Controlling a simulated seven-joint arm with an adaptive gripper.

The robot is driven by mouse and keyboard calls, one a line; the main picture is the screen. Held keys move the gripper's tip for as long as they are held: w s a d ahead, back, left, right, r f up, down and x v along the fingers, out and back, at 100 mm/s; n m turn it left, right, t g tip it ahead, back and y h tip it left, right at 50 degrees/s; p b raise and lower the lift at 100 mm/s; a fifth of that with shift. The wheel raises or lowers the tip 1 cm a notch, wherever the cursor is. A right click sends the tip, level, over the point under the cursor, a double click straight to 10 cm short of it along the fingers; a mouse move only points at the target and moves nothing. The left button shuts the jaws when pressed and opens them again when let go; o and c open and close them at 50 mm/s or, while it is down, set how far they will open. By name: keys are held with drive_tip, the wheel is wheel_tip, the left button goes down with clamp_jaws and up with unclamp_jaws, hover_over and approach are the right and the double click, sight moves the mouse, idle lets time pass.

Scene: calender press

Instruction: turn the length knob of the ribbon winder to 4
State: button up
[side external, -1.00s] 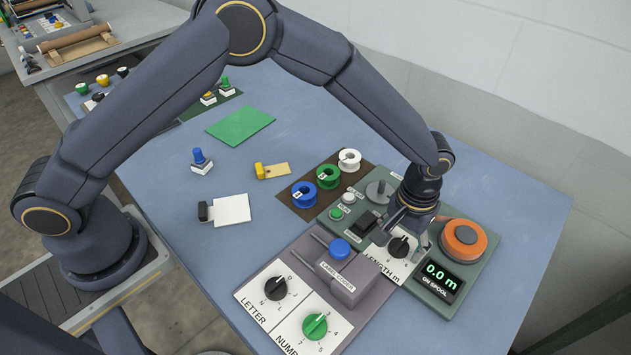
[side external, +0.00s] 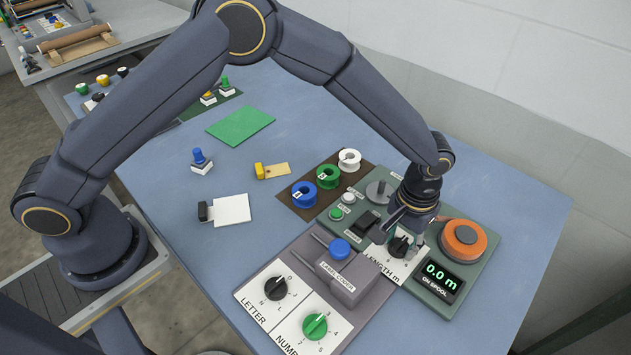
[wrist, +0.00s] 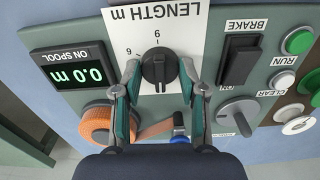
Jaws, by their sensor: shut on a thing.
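The length knob (wrist: 158,70) is black and round with a ridge, on a white plate marked LENGTH m (wrist: 205,25), which appears upside down in the wrist view. Its ridge points up toward a figure that looks like an inverted 6. Another figure shows at the left of the plate; others are hidden. In the side view the knob (side external: 400,247) is partly covered by my gripper (side external: 403,237). My gripper (wrist: 158,76) is shut on the knob, one finger on each side. The ribbon winder (side external: 455,300) is a green panel.
The display (wrist: 66,76) reads 0.0 m. An orange spool (side external: 463,238) stands right of the gripper. A black brake switch (wrist: 240,60) and a grey crank disc (wrist: 238,115) are close by. The label maker (side external: 345,275) sits in front. Blue, green and white ribbon reels stand behind left.

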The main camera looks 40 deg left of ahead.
sight(401, 242)
drive_tip(key=m, duration=0.5)
drive_tip(key=shift+m, duration=0.3)
drive_tip(key=m, duration=0.5)
drive_tip(key=shift+m, duration=0.3)
idle(0.3)
drive_tip(key=o, duration=1.1)
drive_tip(key=shift+o, duration=0.2)
wheel_tip(401, 242, up, 12)
